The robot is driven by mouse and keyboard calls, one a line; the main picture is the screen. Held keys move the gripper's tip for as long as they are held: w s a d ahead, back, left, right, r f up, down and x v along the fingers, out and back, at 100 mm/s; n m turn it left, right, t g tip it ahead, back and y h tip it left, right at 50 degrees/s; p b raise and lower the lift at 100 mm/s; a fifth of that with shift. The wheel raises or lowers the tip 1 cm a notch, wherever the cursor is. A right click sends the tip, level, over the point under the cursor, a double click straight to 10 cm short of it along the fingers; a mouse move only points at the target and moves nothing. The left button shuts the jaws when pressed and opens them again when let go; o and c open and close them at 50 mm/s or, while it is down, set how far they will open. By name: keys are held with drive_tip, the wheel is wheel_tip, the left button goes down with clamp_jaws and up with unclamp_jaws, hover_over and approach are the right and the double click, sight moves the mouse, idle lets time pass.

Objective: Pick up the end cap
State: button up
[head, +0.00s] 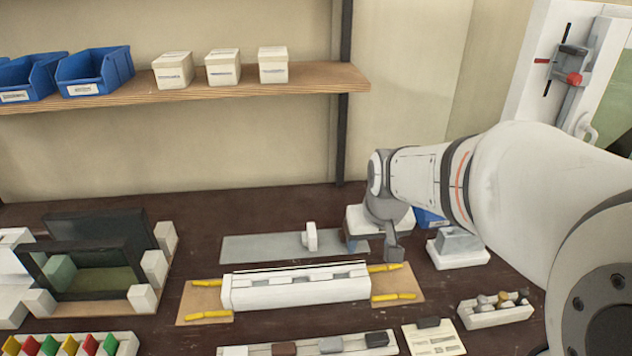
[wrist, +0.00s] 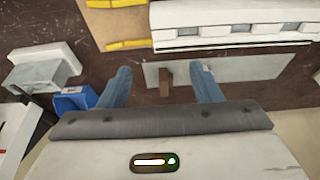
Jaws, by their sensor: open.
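My gripper (head: 374,247) is open, fingers pointing down, over the right end of a grey plate (head: 255,247) in the head view. In the wrist view, a small brown block (wrist: 165,80) shows between the two spread fingers, apart from both; it appears to stand at the plate's end. In the head view this block is hidden by my gripper. A small white upright piece (head: 311,237) stands on the plate to the left of my gripper; in the wrist view it is partly behind the right fingertip. I cannot tell for sure which of the two is the end cap.
A long white profile fixture (head: 300,290) with yellow clamps lies in front of the plate. A grey block on a white base (head: 458,247) and a blue bin (wrist: 75,99) are close to my gripper. A dark-walled fixture (head: 100,235) stands left. The plate's left part is clear.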

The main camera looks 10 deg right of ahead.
drive_tip(key=shift+t, duration=0.6)
drive_tip(key=w+f, duration=0.4)
drive_tip(key=w, duration=0.2)
drive_tip(key=w+f, duration=0.5)
drive_tip(key=w, duration=0.1)
drive_tip(key=w+f, duration=0.4)
drive_tip(key=w, duration=0.2)
drive_tip(key=shift+w+a+f+b, duration=0.2)
drive_tip(key=shift+a+f+b, duration=0.05)
drive_tip(key=shift+f+b, duration=0.15)
drive_tip(key=c, duration=1.1)
